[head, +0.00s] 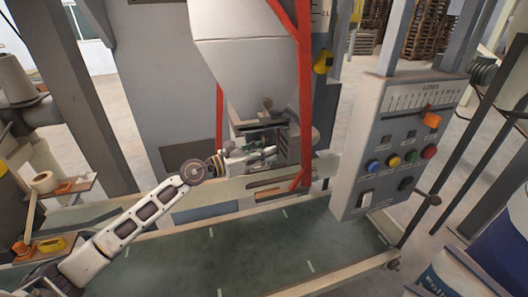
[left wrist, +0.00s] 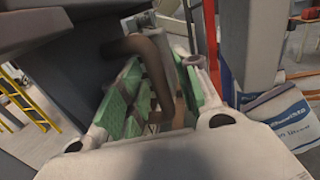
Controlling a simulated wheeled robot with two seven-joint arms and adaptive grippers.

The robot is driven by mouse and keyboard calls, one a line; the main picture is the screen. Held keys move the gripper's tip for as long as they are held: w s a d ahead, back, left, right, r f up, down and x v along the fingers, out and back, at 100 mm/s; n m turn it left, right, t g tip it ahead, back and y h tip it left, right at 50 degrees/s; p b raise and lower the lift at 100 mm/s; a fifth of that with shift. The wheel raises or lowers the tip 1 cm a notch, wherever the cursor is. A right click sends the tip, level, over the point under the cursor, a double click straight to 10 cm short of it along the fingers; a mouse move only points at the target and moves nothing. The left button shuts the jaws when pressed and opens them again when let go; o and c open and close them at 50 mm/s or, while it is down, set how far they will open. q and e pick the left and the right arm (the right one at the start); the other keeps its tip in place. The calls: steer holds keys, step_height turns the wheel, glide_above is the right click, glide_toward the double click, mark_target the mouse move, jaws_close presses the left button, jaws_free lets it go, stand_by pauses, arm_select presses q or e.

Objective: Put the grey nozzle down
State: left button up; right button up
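My left gripper (head: 250,158) is in front of the spout area under the pale grey hopper (head: 250,75). In the left wrist view its green-padded fingers (left wrist: 165,95) stand apart. A bent brown bar (left wrist: 150,65) passes between them, closer to the left finger. I cannot see a clear grip on it. The grey nozzle cannot be told apart for certain; the hopper's narrow lower end (head: 264,104) is just above the gripper and partly cluttered by metal fittings. My right gripper is not in view.
A green conveyor belt (head: 250,255) with pale rails runs below. A grey control panel (head: 400,140) with coloured buttons stands to the right. Red frame bars (head: 304,90) rise beside the hopper. A wooden shelf (head: 75,187) holds a roll at left. Printed sacks (head: 450,275) are at lower right.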

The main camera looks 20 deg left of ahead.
arm_select(q)
steer(key=shift+r, duration=0.2)
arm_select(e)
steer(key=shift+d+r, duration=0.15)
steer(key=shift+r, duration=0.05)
arm_select(q)
steer(key=b+v, duration=0.4)
steer(key=v, duration=0.8)
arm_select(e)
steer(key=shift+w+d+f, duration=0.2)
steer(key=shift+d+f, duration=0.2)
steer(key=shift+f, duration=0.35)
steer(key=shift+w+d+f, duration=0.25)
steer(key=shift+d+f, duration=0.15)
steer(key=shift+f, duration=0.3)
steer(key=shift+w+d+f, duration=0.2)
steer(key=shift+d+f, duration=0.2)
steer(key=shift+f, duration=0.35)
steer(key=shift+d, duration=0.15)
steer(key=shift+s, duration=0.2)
